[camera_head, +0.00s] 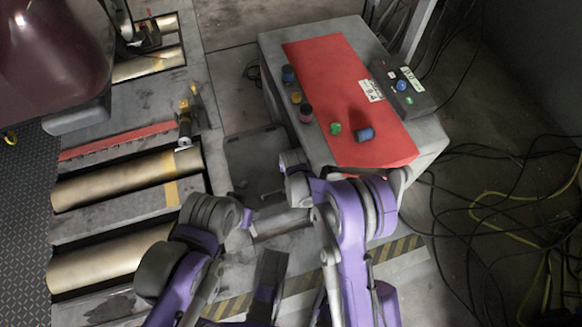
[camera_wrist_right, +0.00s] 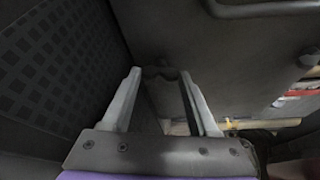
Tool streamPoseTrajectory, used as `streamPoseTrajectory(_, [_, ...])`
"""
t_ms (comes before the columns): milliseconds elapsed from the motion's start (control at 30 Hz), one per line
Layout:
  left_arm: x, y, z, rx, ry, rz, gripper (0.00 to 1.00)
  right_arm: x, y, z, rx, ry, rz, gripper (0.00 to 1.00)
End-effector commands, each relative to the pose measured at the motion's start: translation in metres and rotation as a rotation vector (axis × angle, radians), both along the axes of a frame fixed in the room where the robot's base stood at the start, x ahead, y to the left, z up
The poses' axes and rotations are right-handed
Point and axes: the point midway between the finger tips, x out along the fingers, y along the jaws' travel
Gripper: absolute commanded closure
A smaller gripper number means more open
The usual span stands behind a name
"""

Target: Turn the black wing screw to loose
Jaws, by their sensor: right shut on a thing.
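In the right wrist view, my right gripper (camera_wrist_right: 172,75) reaches up to a dark grey surface. Its two pale fingers are apart and shut on a small dark piece between their tips, which looks like the black wing screw (camera_wrist_right: 173,74). The screw is dark against a dark background, so its wings and turn angle cannot be made out. In the head view I see my purple and grey arms, but the right fingertips and the screw are hidden.
A grey cabinet with a red top (camera_head: 345,85) carries small coloured knobs and a dark control box (camera_head: 405,88). Metallic rollers (camera_head: 120,180) lie in the floor at left. Loose cables (camera_head: 490,205) cover the floor at right. A dark vehicle body (camera_head: 50,50) overhangs at upper left.

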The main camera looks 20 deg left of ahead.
Motion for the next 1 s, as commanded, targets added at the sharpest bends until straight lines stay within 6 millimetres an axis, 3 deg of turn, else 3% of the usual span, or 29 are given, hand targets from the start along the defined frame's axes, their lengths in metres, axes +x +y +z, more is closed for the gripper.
streamPoseTrajectory(600, [0.0001, 0.0000, -0.0006, 0.000, 0.000, 0.000, 0.50, -0.0008, -0.0005, -0.0004, -0.002, 0.004, 0.042, 0.96])
streamPoseTrajectory(633, [0.0001, 0.0000, -0.0006, 0.000, 0.000, 0.000, 0.50, -0.0008, -0.0005, -0.0004, -0.002, 0.004, 0.042, 0.37])
streamPoseTrajectory(800, [0.0001, 0.0000, -0.0006, 0.000, 0.000, 0.000, 0.50, -0.0004, -0.0005, -0.0002, -0.001, 0.003, 0.042, 0.10])
streamPoseTrajectory(1000, [0.0001, 0.0000, -0.0006, 0.000, 0.000, 0.000, 0.50, 0.0005, -0.0015, -0.0001, -0.002, 0.000, 0.040, 0.10])
